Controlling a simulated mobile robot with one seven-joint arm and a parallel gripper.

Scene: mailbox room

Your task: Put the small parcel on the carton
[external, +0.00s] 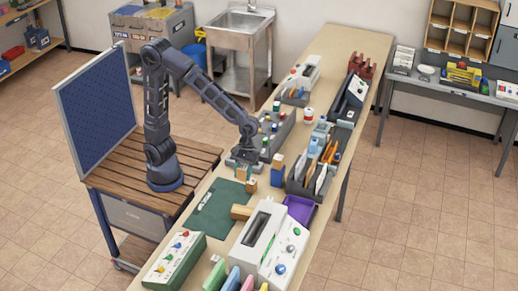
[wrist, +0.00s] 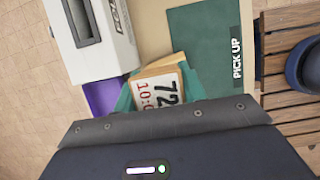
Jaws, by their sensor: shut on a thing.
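My gripper (external: 244,162) is low over the long table, beside the green mat. It is shut on the small parcel (external: 242,173), which shows as a small tan block under the jaws. In the wrist view, a tan block with a white label reading "72" (wrist: 160,88) sits just beyond the gripper housing, with teal pieces at its sides; I take it for the parcel. The carton (external: 241,212) looks like a low tan box at the mat's edge, nearer the camera than my gripper. In the wrist view I cannot clearly separate it from the labelled block.
The green "PICK UP" mat (external: 215,215) lies flat; it also shows in the wrist view (wrist: 210,45). A white machine (external: 260,235) and a purple tray (external: 299,208) stand close by.

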